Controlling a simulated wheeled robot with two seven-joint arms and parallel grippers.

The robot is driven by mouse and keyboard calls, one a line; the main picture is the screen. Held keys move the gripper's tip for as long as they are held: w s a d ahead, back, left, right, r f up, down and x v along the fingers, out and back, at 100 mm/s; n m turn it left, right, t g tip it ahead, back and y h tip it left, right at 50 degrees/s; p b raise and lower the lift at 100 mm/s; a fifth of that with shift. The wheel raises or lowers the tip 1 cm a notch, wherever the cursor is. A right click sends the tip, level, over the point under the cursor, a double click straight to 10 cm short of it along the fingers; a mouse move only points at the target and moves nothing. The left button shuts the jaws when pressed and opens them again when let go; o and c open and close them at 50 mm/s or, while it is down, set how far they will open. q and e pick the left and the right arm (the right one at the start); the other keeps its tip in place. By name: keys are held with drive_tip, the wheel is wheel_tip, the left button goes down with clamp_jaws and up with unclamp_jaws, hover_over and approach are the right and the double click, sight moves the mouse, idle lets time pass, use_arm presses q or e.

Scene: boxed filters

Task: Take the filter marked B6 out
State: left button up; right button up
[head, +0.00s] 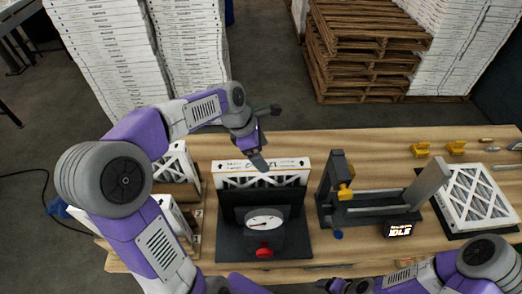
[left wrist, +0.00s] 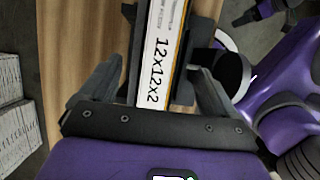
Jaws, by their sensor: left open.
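A white-framed filter (head: 262,168) with a zigzag face stands upright in a black stand with a round dial and a red knob (head: 264,252). In the left wrist view its edge (left wrist: 163,60) reads 12x12x2. My left gripper (head: 260,158) is open at the top edge of this filter, with the fingers on either side of it; I cannot tell whether they touch it. More filters stand in a rack at the left (head: 174,168), partly hidden by my left arm. No B6 mark is readable. My right gripper (head: 342,287) is at the bottom edge, its jaws unclear.
A dark fixture with rails (head: 372,197) and a display (head: 400,230) reading IDLE stands right of the dial stand. A filter (head: 478,197) lies on a black plate at the right. Yellow pieces (head: 456,148) lie behind. Pallets (head: 365,45) and stacked boxes stand beyond the bench.

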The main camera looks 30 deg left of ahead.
use_arm(q)
drive_tip(key=v, duration=0.7)
drive_tip(key=shift+r, duration=0.25)
